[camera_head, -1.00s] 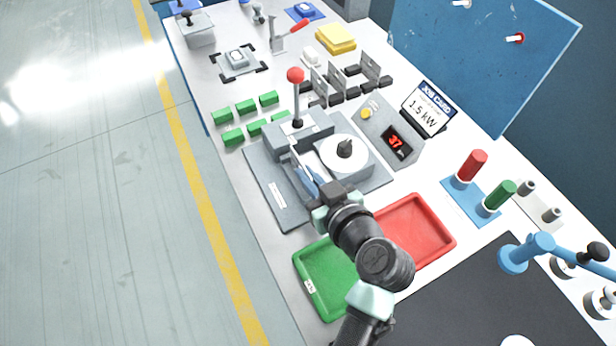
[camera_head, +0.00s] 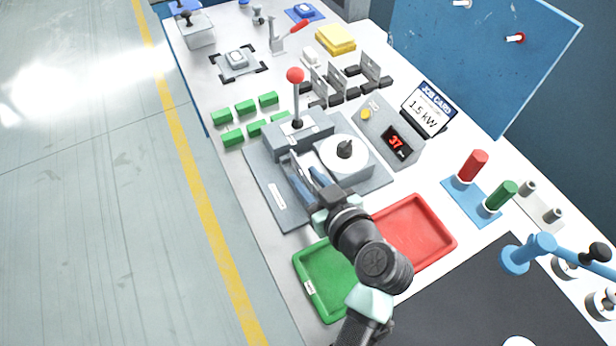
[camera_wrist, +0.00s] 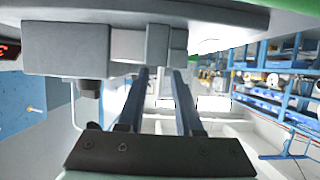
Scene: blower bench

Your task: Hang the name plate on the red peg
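The red peg (camera_head: 516,38) sticks out from the upright blue board at the upper right. My gripper (camera_head: 304,173) is over the grey fixture with the red-knobbed lever, low and close to its block. Its two blue fingers are apart. The wrist view shows the open fingers (camera_wrist: 160,90) with a clear gap and nothing held between them, beneath a grey block (camera_wrist: 95,50). I cannot make out the name plate for sure. A small pale label strip (camera_head: 277,192) lies on the fixture's base left of the fingers.
A red tray (camera_head: 440,222) and a green tray (camera_head: 305,283) flank my arm. The lever (camera_head: 296,95) stands upright just beyond the fingers. The white dial (camera_head: 331,150), job card stand (camera_head: 428,105) and red and green cylinders (camera_head: 472,166) are to the right.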

